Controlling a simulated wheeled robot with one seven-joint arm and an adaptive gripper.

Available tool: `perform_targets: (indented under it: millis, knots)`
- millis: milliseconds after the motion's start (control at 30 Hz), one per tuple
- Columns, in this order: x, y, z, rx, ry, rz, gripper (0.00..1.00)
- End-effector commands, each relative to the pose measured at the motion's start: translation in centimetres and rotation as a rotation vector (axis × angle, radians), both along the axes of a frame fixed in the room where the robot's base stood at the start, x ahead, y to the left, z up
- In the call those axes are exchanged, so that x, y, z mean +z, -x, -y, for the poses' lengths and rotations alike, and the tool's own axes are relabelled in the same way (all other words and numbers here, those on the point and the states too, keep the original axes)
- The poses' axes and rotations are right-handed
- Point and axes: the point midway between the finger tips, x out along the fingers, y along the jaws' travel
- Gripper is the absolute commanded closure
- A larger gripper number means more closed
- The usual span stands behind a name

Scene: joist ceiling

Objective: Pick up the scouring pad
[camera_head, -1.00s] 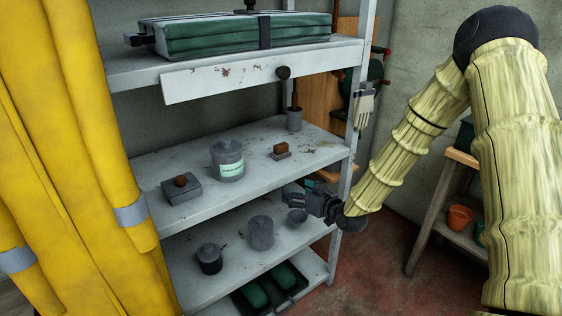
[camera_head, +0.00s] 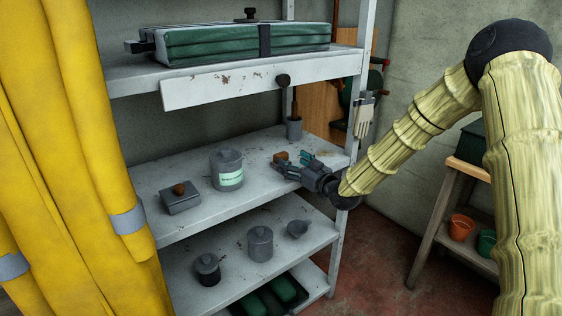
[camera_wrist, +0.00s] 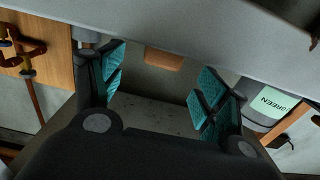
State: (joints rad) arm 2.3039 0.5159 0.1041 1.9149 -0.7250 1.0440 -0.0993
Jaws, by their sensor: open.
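A small brown block (camera_head: 280,155), which looks like the scouring pad, sits on the middle shelf right of the lidded grey canister. In the wrist view, which is upside down, the brown block (camera_wrist: 163,59) shows beyond and between the teal-padded fingers of my gripper (camera_wrist: 160,78). Nothing is between the fingers, and I see a gap to the block.
The labelled canister (camera_head: 227,170) and a grey box with a brown knob (camera_head: 180,198) stand left on the middle shelf (camera_head: 240,207). A brush holder (camera_head: 294,128) stands behind my gripper. The upper shelf's front panel (camera_head: 250,83) hangs above. A glove (camera_head: 363,118) hangs by the right post.

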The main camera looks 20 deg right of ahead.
Motion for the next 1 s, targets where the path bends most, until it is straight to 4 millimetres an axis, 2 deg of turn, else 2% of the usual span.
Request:
perform_targets:
  millis: [167, 500, 800, 833, 1000]
  knots:
    - [0.1, -1.0, -0.5, 0.0, -0.001, -0.001, 0.26]
    - [0.2, -4.6, -2.0, 0.0, -0.001, -0.001, 0.26]
    - [0.2, -5.0, -2.1, 0.0, -0.001, -0.001, 0.26]
    - [0.2, -5.0, -2.1, 0.0, -0.001, -0.001, 0.28]
    - [0.2, -5.0, -2.1, 0.0, -0.001, -0.001, 0.59]
